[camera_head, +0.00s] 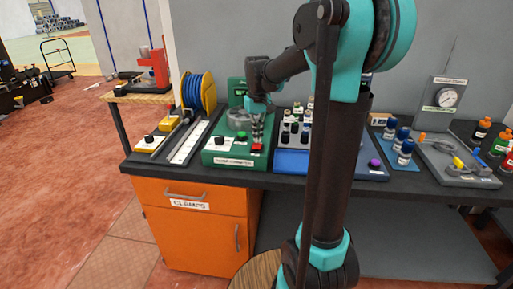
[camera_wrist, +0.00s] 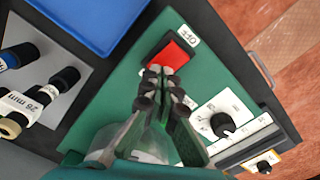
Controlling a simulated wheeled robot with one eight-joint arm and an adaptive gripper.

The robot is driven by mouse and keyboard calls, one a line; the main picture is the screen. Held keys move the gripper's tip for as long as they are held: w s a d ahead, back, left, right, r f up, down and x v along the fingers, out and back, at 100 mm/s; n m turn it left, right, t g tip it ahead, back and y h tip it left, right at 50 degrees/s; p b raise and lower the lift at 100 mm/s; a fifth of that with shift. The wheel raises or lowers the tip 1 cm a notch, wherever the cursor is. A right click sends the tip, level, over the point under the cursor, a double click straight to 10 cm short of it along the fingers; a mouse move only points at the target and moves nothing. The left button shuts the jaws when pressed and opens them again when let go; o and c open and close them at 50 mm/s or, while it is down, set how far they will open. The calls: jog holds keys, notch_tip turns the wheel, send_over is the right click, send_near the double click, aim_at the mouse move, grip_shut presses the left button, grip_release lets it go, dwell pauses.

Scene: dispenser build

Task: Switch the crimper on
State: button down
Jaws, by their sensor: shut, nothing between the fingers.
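The green crimper (camera_head: 233,162) stands on the dark bench, left of my arm's column. Its red rocker switch (camera_head: 257,149) sits at the front right of its top; in the wrist view the red switch (camera_wrist: 175,52) is in a black frame beside an OFF label (camera_wrist: 188,37). A black dial knob (camera_wrist: 222,124) sits on a white plate farther along the same face. My gripper (camera_wrist: 165,82) is shut and empty, pointing down with its fingertips at the near edge of the switch. It also shows in the head view (camera_head: 257,140). I cannot tell whether it touches.
A blue tray (camera_head: 290,162) and grey rack with small bottles (camera_head: 300,128) stand right of the crimper. A steel ruler (camera_head: 190,142) and a blue hose reel (camera_head: 199,92) are to its left. An orange cabinet (camera_head: 190,225) labelled CLAMPS is below the bench.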

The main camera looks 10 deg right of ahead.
aim_at(258, 144)
jog(key=shift+r, duration=2.95)
jog(key=shift+s, duration=0.15)
